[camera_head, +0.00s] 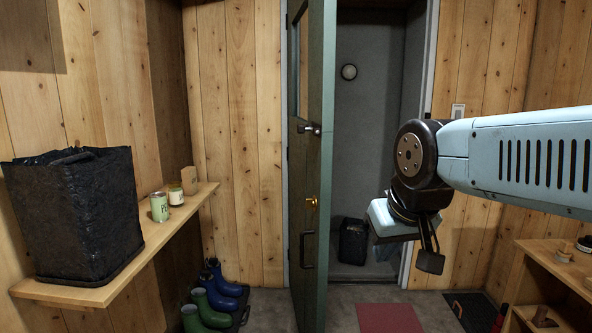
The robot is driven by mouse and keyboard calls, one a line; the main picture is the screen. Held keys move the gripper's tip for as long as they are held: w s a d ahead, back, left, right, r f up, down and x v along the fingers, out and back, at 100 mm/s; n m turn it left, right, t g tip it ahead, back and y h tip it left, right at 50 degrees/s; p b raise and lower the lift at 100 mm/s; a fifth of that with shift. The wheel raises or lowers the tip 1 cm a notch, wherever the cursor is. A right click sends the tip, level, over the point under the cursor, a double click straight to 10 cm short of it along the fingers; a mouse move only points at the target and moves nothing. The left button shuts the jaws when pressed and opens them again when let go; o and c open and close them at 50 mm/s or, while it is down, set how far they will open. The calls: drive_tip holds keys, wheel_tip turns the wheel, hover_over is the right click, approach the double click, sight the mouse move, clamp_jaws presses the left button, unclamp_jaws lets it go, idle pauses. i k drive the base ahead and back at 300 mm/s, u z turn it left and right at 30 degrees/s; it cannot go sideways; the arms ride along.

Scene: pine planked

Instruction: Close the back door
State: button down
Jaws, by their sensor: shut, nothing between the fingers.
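The back door (320,180) is a green door standing ajar, swung toward me and seen nearly edge-on. The doorway's pale frame (424,150) stands to the right, with a grey space behind. My gripper (430,262) hangs at the end of my arm, right of the door and in front of the doorway's right side. It points down, shut and empty, and looks apart from the door. The door's hinges cannot be made out.
A wall shelf (150,240) on the left holds a black basket (74,215), a green can (159,207) and a jar (176,194). Boots (212,300) stand below. A red mat (389,318) lies on the floor. A low wooden shelf (560,272) stands right. A dark bin (353,240) is beyond the doorway.

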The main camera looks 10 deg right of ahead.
sight(311, 25)
drive_tip(key=u, duration=0.05)
drive_tip(key=k, duration=0.45)
drive_tip(key=z, duration=0.4)
drive_tip(key=i, duration=1.45)
drive_tip(key=u, duration=0.3)
drive_tip(key=k, duration=0.45)
drive_tip(key=u, duration=0.15)
drive_tip(key=i, duration=0.55)
drive_tip(key=u, duration=0.05)
